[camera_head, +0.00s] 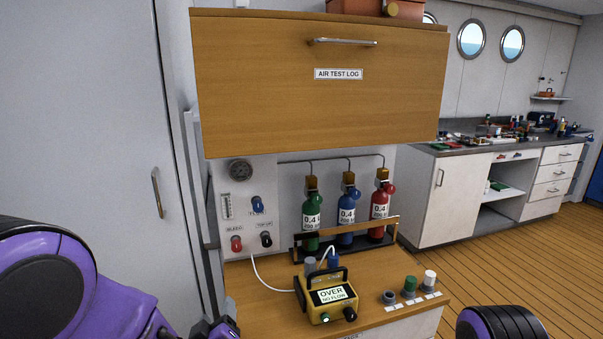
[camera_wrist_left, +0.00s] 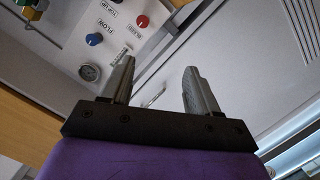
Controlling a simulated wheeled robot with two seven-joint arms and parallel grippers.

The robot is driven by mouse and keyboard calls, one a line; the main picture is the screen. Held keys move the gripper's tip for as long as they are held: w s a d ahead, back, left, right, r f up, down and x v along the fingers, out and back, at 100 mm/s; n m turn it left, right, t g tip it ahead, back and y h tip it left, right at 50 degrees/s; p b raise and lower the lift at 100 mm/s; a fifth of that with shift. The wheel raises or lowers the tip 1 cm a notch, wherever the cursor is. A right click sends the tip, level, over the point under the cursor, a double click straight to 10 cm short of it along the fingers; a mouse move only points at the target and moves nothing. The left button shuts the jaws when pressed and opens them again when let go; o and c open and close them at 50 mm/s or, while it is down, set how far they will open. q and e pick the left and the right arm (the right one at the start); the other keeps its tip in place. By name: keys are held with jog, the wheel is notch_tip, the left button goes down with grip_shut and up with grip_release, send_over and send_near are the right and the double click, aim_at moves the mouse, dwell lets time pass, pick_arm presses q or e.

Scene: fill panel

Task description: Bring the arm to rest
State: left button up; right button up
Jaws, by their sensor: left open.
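My left arm comes in at the lower left of the head view, and its gripper (camera_head: 222,326) shows only in part at the bottom edge, left of the wooden bench. In the left wrist view the left gripper (camera_wrist_left: 158,85) has its two grey fingers apart with nothing between them. Beyond the fingers are a pale wall and the fill panel (camera_wrist_left: 100,50) with its knobs and gauge. The panel (camera_head: 228,190) also shows in the head view. A purple and black part of my right arm shows at the bottom right of the head view. My right gripper is out of view.
A yellow analyser (camera_head: 328,299) reading "OVER NO FLOW" stands on the bench (camera_head: 262,290), joined to a white hose. Green, blue and red cylinders (camera_head: 347,212) stand in a rack behind it. Small caps (camera_head: 409,287) sit at the right. A wooden cabinet (camera_head: 320,100) overhangs the bench.

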pick_arm(q)
jog(key=s+a+f+m+g+b, duration=0.1)
jog(key=s+a+f+g, duration=0.1)
jog(key=s+f, duration=0.45)
jog(key=s+a+f+g+b, duration=0.1)
jog(key=s+a+f+g, duration=0.25)
jog(key=f, duration=0.55)
jog(key=s+a+f+m+g+b, duration=0.1)
jog(key=s+a+f+b, duration=0.1)
jog(key=s+f, duration=0.45)
jog(key=s+a+f+g+b, duration=0.1)
jog(key=s+a+f+g, duration=0.1)
jog(key=s+f, duration=0.4)
jog(key=s+a+f+g+b, duration=0.1)
jog(key=s+a+f+g, duration=0.1)
jog(key=s+f, duration=0.5)
jog(key=s+g, duration=0.1)
jog(key=s, duration=0.3)
jog(key=shift+a+g, duration=0.3)
jog(key=shift+g, duration=0.05)
jog(key=shift+f, duration=0.1)
